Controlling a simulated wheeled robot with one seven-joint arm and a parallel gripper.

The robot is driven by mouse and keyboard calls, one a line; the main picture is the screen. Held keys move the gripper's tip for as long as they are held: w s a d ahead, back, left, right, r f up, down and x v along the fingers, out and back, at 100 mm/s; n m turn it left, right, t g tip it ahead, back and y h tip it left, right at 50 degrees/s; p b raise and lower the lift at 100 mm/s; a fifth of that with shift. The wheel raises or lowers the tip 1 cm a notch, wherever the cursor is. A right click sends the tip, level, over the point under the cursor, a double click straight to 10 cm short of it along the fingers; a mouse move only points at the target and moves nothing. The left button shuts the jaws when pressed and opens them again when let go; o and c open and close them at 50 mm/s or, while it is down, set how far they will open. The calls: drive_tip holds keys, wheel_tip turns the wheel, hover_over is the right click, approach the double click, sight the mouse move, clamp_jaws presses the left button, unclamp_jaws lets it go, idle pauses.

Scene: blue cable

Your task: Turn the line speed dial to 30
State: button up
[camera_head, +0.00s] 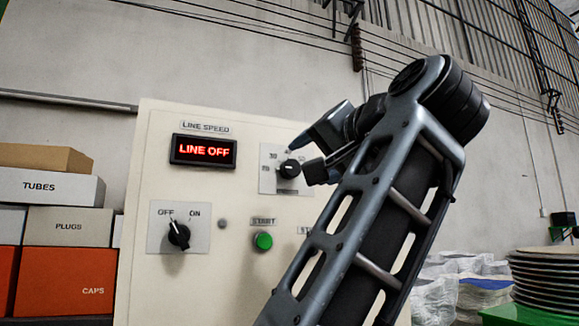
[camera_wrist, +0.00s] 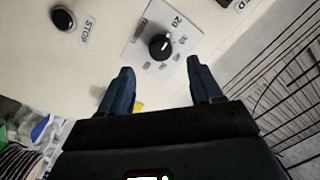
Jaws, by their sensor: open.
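The line speed dial (camera_head: 289,168) is a black round knob on a pale scale plate, partly covered by my gripper in the head view. In the wrist view the dial (camera_wrist: 160,46) shows whole, with a white pointer mark and a "20" beside it; most other numbers are too small to read, so I cannot tell its exact setting. My gripper (camera_head: 304,156) is close to the panel at the dial's right. In the wrist view its two fingers (camera_wrist: 160,66) are apart and empty, with the dial just beyond and between the tips. I see no contact.
The cream panel (camera_head: 145,180) carries a red "LINE OFF" display (camera_head: 204,151), an OFF/ON selector (camera_head: 179,235) pointing to OFF and a green start button (camera_head: 263,241). A black stop button (camera_wrist: 62,18) shows in the wrist view. Labelled boxes (camera_head: 62,227) are stacked at left.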

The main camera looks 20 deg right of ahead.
sight(293, 169)
drive_tip(key=w, duration=0.2)
drive_tip(key=w+p, duration=0.1)
drive_tip(key=w, duration=0.4)
drive_tip(key=shift+w+a+p, duration=0.25)
drive_tip(key=shift+w+p, duration=0.05)
drive_tip(key=shift+p, duration=0.1)
drive_tip(key=c, duration=1)
drive_tip(key=shift+c, duration=0.2)
drive_tip(key=shift+m, duration=0.4)
drive_tip(key=m, duration=0.4)
drive_tip(key=shift+b, duration=0.35)
drive_tip(key=shift+m, duration=2.1)
drive_tip(key=shift+h, duration=0.3)
